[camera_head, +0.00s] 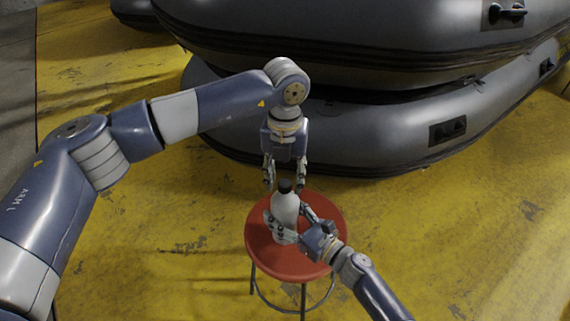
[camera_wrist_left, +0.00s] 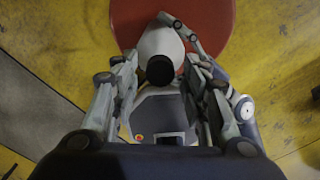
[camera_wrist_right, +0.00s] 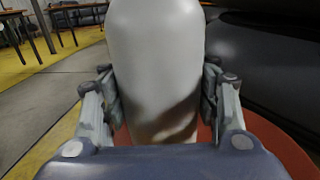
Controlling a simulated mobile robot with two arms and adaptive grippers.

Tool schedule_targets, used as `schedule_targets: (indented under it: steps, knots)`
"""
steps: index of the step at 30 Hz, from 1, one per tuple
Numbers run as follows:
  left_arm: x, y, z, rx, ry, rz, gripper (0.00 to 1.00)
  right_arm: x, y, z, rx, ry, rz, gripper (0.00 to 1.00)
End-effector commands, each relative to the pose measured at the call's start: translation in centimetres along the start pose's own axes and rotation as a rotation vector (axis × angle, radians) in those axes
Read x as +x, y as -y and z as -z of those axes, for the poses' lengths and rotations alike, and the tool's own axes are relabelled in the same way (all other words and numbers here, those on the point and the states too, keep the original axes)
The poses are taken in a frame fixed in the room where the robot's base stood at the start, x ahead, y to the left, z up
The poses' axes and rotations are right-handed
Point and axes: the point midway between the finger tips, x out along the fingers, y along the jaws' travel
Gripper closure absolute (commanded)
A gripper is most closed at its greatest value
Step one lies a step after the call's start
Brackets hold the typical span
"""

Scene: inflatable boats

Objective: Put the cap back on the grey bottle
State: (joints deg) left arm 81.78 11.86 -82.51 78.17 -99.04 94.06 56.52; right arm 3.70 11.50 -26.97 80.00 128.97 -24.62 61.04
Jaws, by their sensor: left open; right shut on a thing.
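The grey bottle (camera_head: 286,208) stands upright on a red round stool (camera_head: 290,268). A black cap (camera_head: 285,186) sits on its top; I cannot tell how tightly. It also shows from above in the left wrist view (camera_wrist_left: 160,71). My right gripper (camera_head: 285,228) is shut around the bottle's body, with a finger on each side, as the right wrist view of the bottle (camera_wrist_right: 155,70) shows. My left gripper (camera_head: 270,186) points down just above the cap. It is open, with its fingers on either side of the cap and apart from it.
Large grey inflatable boats (camera_head: 350,120) are stacked behind the stool, close to my left arm. The yellow worn floor (camera_head: 180,250) around the stool is clear. Tables or stools (camera_wrist_right: 60,18) stand far off in the right wrist view.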

Motion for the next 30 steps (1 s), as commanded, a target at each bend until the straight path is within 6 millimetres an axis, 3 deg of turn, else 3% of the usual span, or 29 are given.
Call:
schedule_targets:
  steps: [11, 17, 25, 30]
  knots:
    - [0.66, -0.01, -0.02, 0.000, 0.001, 0.001, 0.59, -0.01, 0.00, 0.04, 0.000, -0.001, 0.000, 1.00]
    - [0.65, -0.01, -0.02, 0.000, 0.001, 0.001, 0.99, -0.01, 0.00, 0.04, 0.000, -0.001, 0.000, 1.00]
    - [0.63, -0.02, -0.02, 0.024, 0.001, 0.000, 1.00, -0.01, 0.00, 0.04, 0.001, -0.001, 0.000, 1.00]
    - [0.65, -0.07, -0.04, 0.224, 0.001, -0.002, 1.00, -0.01, -0.01, 0.04, 0.001, -0.001, 0.000, 1.00]
